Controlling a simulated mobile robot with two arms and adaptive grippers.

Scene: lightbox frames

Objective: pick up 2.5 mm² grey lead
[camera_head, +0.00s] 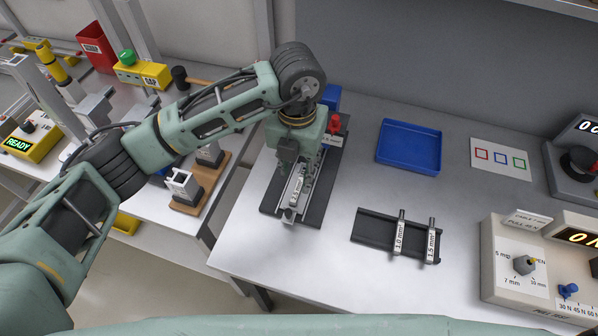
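My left gripper (296,180) hangs over a black base plate (327,181) on the table, seen from above. Silver parts with a small white mark show below its green body; I cannot tell the fingers from the fixture there, or whether anything is held. A black rack (372,229) to the right carries two grey leads lying across it. Their tags seem to read 1.0 mm² (399,236) and 1.5 mm² (431,244). The left part of the rack is bare. I cannot make out a lead tagged 2.5 mm². My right gripper is out of view.
A blue tray (409,147) lies empty behind the rack. A card with coloured squares (501,158) and a pull tester (528,262) are at right. A red knob (335,123) stands beside the gripper. Table between rack and tester is clear.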

